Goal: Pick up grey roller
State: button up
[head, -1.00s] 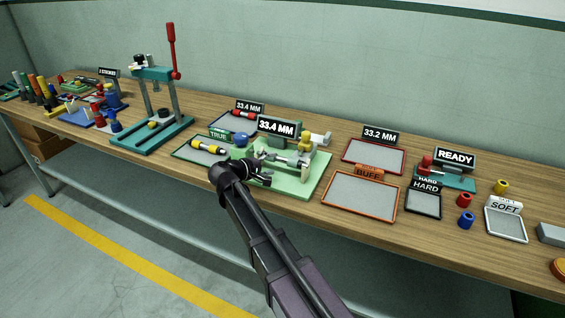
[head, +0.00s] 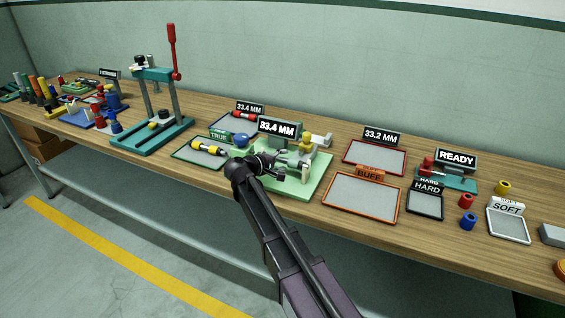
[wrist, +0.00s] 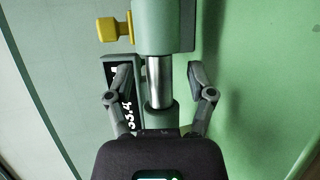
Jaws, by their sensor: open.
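My gripper (head: 276,172) is over the front of the green gauge fixture (head: 310,187) on the bench. In the wrist view my gripper (wrist: 159,76) is open, with one finger on each side of a shiny grey cylinder (wrist: 159,82). Gaps show on both sides, so the fingers are not closed on it. The cylinder runs between a thicker grey-green body (wrist: 155,25) and a darker grey-green piece (wrist: 161,117) near my palm. I cannot tell whether it is the grey roller or part of the gauge. My gripper partly hides the fixture in the head view.
A yellow knob (wrist: 113,29) and the 33.4 MM display (head: 277,130) are close to my gripper. A tray with a yellow-banded roller (head: 208,149) lies to the left. The teal press (head: 155,138) stands farther left. The orange-rimmed BUFF tray (head: 360,217) to the right is empty.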

jog(key=shift+w+d, duration=0.15)
dwell(0.4)
grip_shut()
